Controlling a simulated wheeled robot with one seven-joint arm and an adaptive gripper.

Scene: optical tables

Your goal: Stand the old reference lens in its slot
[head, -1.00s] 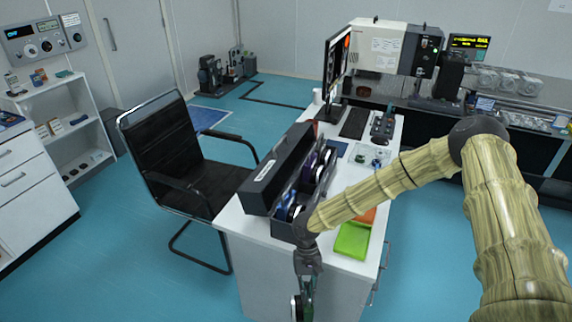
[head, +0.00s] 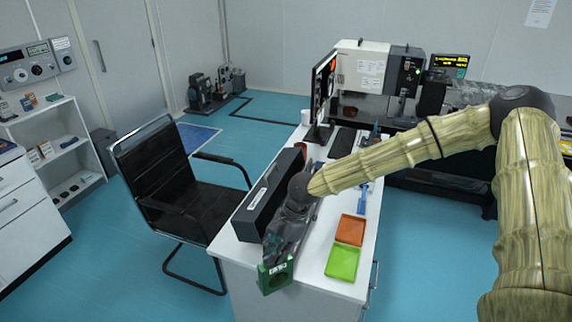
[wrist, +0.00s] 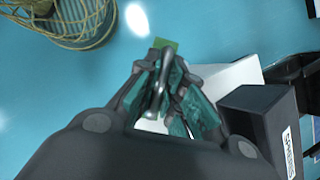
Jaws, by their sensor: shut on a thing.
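The old reference lens, a green square mount (head: 274,279) with a round opening and a small white label, hangs from my gripper (head: 277,258) at the near end of the white desk. My gripper is shut on it. In the wrist view the fingers (wrist: 163,88) close around a dark stem, with a green edge (wrist: 166,44) beyond. A long dark case (head: 262,203) lies on the desk just behind my gripper. In the wrist view its labelled dark end (wrist: 262,125) is at the right. My arm and the case's raised side hide the slots inside.
An orange tray (head: 350,230) and a green tray (head: 342,263) lie right of my gripper. A black chair (head: 165,165) stands left of the desk. A monitor (head: 324,90) and keyboard (head: 343,142) are farther back. Blue floor lies open in front.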

